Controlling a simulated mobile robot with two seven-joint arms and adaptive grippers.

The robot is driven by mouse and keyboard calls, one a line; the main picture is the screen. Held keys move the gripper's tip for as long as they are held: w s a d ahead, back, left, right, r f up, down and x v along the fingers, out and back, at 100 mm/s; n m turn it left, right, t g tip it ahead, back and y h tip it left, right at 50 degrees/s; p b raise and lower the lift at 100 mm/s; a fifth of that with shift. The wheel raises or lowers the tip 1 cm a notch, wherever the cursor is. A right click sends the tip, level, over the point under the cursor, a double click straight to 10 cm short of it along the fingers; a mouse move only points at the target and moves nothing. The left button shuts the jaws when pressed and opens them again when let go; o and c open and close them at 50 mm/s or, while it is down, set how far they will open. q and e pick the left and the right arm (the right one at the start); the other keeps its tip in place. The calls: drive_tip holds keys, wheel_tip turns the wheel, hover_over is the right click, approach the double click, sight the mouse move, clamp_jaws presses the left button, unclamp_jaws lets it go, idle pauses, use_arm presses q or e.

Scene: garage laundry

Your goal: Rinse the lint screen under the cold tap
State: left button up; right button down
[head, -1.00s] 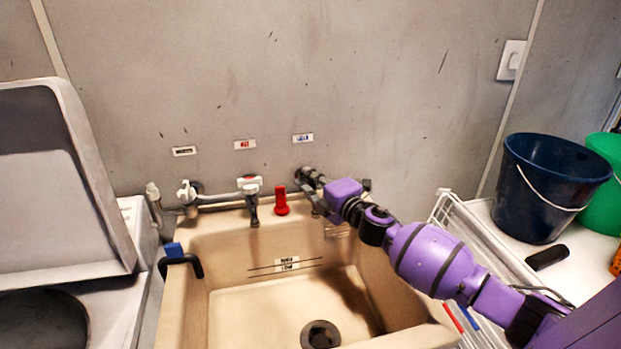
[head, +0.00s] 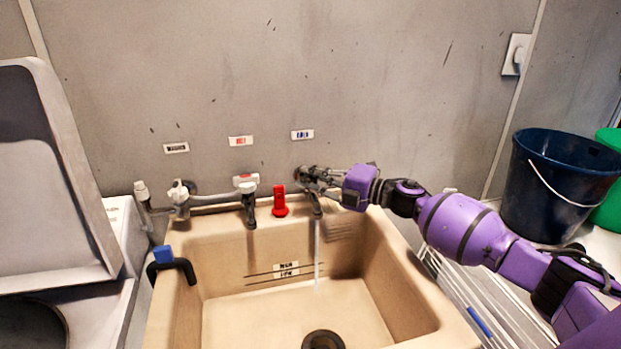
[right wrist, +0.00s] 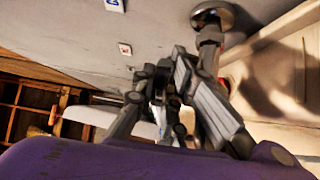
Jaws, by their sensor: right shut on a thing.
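The cold tap (head: 317,205) is on the right of the sink's back edge, below a label with blue lettering (head: 302,134). A thin stream of water (head: 317,250) falls from its spout into the beige sink (head: 185,320). My right gripper (head: 307,180) is shut at the top of this tap, on what looks like its handle; its fingers hide most of the handle. In the right wrist view the fingers (right wrist: 180,90) close near the wall beside a round metal fitting (right wrist: 213,15). I cannot make out the lint screen. My left gripper is out of view.
A red-labelled tap (head: 247,190) and a red object (head: 280,202) stand left of the cold tap. A black hose hook (head: 175,268) hangs over the sink's left rim. A white wire rack (head: 455,290) and dark blue bucket (head: 550,195) are at right. The basin looks clear.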

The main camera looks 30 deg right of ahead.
drive_tip(key=c, duration=1.8)
unclamp_jaws()
drive_tip(key=shift+o, duration=0.2)
drive_tip(key=v, duration=1.2)
drive_tip(key=shift+r, duration=0.1)
